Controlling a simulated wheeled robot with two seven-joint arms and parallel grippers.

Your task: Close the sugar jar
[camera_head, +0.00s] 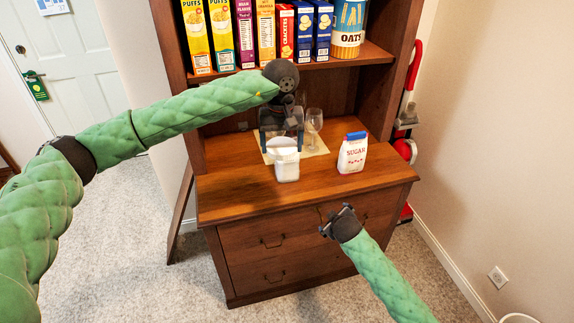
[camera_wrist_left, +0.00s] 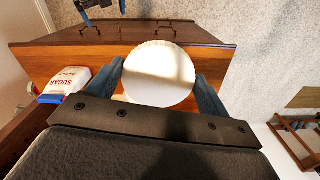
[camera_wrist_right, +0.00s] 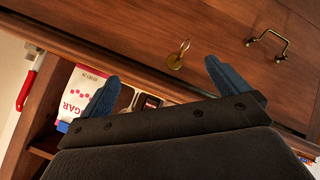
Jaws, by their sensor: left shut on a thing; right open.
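The white sugar jar (camera_head: 287,170) stands on the hutch counter, left of the sugar bag. My left gripper (camera_head: 281,141) reaches down over it from behind and is shut on the round white lid (camera_head: 283,145). The lid fills the space between the fingers in the left wrist view (camera_wrist_left: 160,75) and hides the jar there. The lid is at the jar's mouth; I cannot tell whether it touches the rim. My right gripper (camera_head: 337,218) is open and empty in front of the drawers. Its spread fingers show in the right wrist view (camera_wrist_right: 162,78).
A sugar bag (camera_head: 352,153) with a blue top stands right of the jar. Clear glasses (camera_head: 314,124) stand on a mat behind it. Cereal boxes (camera_head: 245,35) and an oats canister (camera_head: 348,28) fill the shelf above. The counter's front left (camera_head: 232,198) is free.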

